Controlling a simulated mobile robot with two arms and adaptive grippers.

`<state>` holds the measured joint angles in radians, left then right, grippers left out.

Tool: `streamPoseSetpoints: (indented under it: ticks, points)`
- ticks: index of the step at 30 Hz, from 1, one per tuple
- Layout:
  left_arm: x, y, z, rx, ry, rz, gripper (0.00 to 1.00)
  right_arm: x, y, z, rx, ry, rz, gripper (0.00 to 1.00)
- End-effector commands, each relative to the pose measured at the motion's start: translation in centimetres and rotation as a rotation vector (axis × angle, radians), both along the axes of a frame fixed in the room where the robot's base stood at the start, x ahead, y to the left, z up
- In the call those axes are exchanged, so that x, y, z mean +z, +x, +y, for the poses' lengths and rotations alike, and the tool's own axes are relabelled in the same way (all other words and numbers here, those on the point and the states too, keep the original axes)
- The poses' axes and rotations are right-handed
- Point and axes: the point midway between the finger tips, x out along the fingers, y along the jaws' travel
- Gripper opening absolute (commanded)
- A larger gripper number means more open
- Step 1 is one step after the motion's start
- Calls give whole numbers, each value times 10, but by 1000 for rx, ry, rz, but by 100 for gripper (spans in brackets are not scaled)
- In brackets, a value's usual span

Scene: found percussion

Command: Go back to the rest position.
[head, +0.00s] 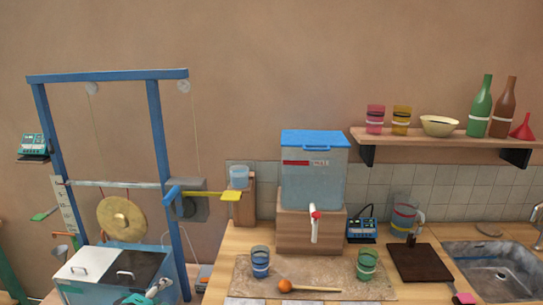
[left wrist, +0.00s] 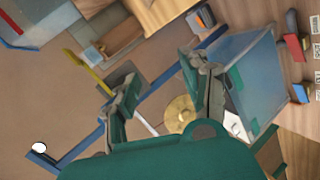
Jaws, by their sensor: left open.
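My left gripper (head: 150,292) shows at the bottom edge of the head view, in front of the white and black chest. In the left wrist view its two fingers (left wrist: 160,66) are spread apart with nothing between them. The brass gong (head: 122,218) hangs in the blue frame (head: 108,75); in the left wrist view the gong (left wrist: 180,112) shows beyond the fingers. I do not see my right gripper.
The lidded chest (head: 137,267) stands below the gong. The wooden counter (head: 232,260) holds a mallet (head: 310,288), a blue cup (head: 260,262), a green cup (head: 367,265) and a water tank (head: 313,180). A sink (head: 498,270) is at the right, below a shelf (head: 450,139).

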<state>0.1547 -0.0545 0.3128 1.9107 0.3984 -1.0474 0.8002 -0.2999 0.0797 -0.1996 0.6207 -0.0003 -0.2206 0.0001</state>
Motion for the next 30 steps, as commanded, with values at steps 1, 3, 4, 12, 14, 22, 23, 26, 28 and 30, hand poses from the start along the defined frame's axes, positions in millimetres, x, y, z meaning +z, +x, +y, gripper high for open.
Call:
streamPoseSetpoints:
  ticks: [1, 3, 4, 12, 14, 22, 23, 26, 28, 30]
  points:
    - [-25, -34, -11, -85, 146, 77, 47, 0, 0, 0, 0, 0, 0, 32]
    - [-53, -77, -25, -215, 331, 173, 47, 0, 0, 0, 0, 0, 0, 32]
    - [-63, -95, -31, -270, 401, 210, 47, 0, 0, 0, 0, 0, 0, 32]
    - [-104, -213, -59, -643, 764, 410, 47, 0, -1, 0, 0, 1, 0, 32]
    - [-107, -232, -63, -706, 808, 437, 47, 0, -1, 0, 0, 1, 0, 32]
    - [-113, -304, -74, -947, 952, 526, 47, 0, 0, 0, 0, 1, 0, 32]
    - [-113, -311, -75, -971, 965, 532, 47, 0, 0, 0, 0, 1, 0, 32]
    - [-112, -334, -78, -1049, 1001, 556, 47, 0, 0, 0, 0, 1, 0, 32]
    - [-133, -326, -78, -1046, 996, 561, 47, -3, 0, 1, 0, 1, -1, 32]
    - [-150, -322, -79, -1049, 992, 567, 47, -4, 0, 0, 0, 1, 0, 32]
